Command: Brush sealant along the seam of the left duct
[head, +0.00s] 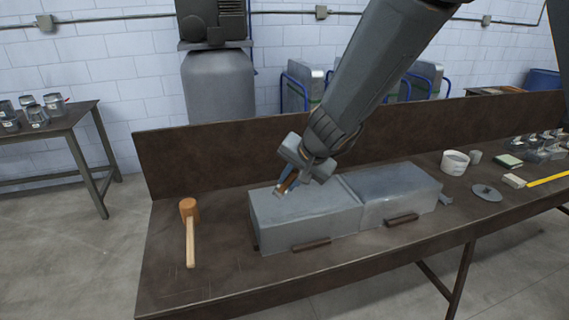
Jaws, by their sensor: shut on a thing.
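Two grey sheet-metal ducts lie end to end on the dark workbench. The left duct (309,225) is nearer the mallet, and the right duct (398,195) joins it on the right. My gripper (290,181) is above the left duct's top, toward its back left part, pointing down and left. Pale streaks show on the left duct's top, but the seam is hard to make out at this size.
A wooden mallet (190,230) lies left of the ducts. Low brown blocks (311,244) edge the ducts. A raised back panel (220,158) borders the bench.

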